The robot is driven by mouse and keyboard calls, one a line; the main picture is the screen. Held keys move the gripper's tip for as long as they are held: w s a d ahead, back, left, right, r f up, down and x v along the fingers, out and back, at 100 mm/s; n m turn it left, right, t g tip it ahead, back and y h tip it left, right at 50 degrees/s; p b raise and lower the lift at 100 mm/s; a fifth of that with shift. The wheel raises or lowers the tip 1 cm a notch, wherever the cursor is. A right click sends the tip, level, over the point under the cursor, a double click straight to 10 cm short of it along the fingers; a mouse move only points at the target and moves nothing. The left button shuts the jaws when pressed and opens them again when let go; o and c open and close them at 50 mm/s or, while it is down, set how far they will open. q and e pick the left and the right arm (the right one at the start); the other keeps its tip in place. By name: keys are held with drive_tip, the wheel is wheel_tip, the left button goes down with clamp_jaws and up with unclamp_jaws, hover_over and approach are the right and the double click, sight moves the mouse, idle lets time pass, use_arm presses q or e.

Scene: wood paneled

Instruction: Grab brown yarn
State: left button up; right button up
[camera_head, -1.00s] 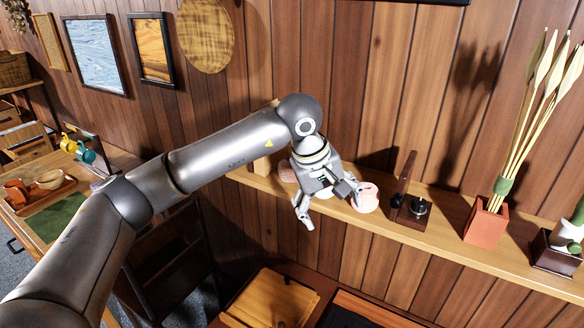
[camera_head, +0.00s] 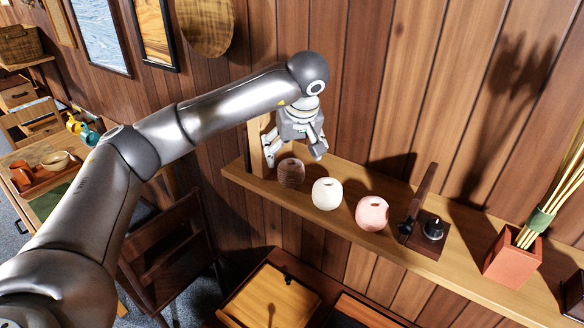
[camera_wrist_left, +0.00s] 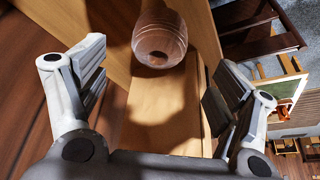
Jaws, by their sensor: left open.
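The brown yarn (camera_head: 291,173) is a small ribbed ball standing on the wooden wall shelf (camera_head: 345,222), near its left end. White yarn (camera_head: 326,194) and pink yarn (camera_head: 372,213) stand in a row to its right. My left gripper (camera_head: 293,155) is open and empty, just above and behind the brown yarn. My right gripper is not in view.
A wooden upright (camera_head: 257,146) stands at the shelf's left end, close to the gripper. The paneled wall is right behind. A dark stand with a knob (camera_head: 425,225) and a terracotta pot (camera_head: 511,258) are farther right. A chair (camera_head: 170,255) is below left.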

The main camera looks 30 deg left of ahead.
sight(291, 164)
use_arm(q)
drive_tip(key=shift+a+f, duration=0.15)
drive_tip(key=shift+f, duration=0.3)
drive_tip(key=shift+w+f, duration=0.2)
drive_tip(key=shift+f, duration=0.1)
drive_tip(key=shift+w+a+f+p, duration=0.1)
drive_tip(key=shift+w+f+p, duration=0.15)
drive_tip(key=shift+p, duration=0.1)
drive_tip(key=p+x, duration=0.2)
drive_tip(key=x, duration=0.1)
drive_tip(key=shift+s+f+p, duration=0.1)
drive_tip(key=shift+f+p, duration=0.25)
drive_tip(key=shift+a+f, duration=0.15)
drive_tip(key=shift+f, duration=0.2)
drive_tip(key=shift+w+f, duration=0.25)
drive_tip(key=shift+c, duration=0.8)
drive_tip(key=shift+s, duration=0.1)
drive_tip(key=c, duration=0.7)
drive_tip(key=shift+c, duration=1.2)
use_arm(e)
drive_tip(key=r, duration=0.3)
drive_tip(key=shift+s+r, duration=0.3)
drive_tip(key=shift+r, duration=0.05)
